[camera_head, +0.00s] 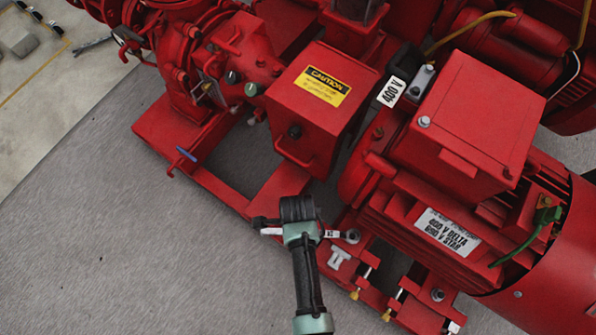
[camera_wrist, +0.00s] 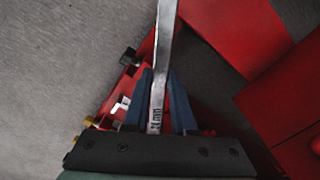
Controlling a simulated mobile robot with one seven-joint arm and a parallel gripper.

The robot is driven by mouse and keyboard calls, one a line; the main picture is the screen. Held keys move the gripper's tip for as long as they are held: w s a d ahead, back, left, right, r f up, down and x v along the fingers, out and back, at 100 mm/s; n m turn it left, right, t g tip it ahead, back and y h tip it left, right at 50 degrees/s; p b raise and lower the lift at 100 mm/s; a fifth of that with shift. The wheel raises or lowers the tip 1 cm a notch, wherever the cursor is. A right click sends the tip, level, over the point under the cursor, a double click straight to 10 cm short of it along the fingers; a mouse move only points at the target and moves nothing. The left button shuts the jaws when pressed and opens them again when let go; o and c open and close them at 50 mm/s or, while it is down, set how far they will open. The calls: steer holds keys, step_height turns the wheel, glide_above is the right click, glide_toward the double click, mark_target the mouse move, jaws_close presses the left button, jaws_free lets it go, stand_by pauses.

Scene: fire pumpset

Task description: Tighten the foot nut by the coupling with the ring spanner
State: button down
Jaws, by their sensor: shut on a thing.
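The ring spanner (camera_head: 331,234) is a silver bar with a ring end at the right. My gripper (camera_head: 298,212) is shut on its shaft. In the wrist view the shaft (camera_wrist: 166,45) passes between the two blue fingers of my gripper (camera_wrist: 163,88) and runs out of the top of the picture. In the head view the ring end lies by the motor's near foot, at the coupling end. The foot nut by the coupling cannot be made out there. Whether the ring is around it or only above it I cannot tell.
The red motor (camera_head: 560,270) with its terminal box (camera_head: 470,130) stands at the right. The red coupling guard (camera_head: 315,95) with a caution label is behind my gripper. Another foot nut (camera_head: 437,295) and brass-ended bolts (camera_head: 355,294) sit along the base rail. The grey floor (camera_head: 120,240) at left is clear.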

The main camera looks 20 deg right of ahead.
steer(key=shift+f+b, duration=0.65)
steer(key=shift+f, duration=0.35)
steer(key=shift+w, duration=0.1)
steer(key=w+d+m, duration=0.5)
steer(key=w+m, duration=0.2)
steer(key=shift+d, duration=0.2)
stand_by(0.8)
steer(key=shift+w, duration=0.1)
steer(key=shift+s+a, duration=0.25)
steer(key=shift+a, duration=0.05)
stand_by(0.6)
steer(key=shift+r+p, duration=0.15)
steer(key=shift+p, duration=0.2)
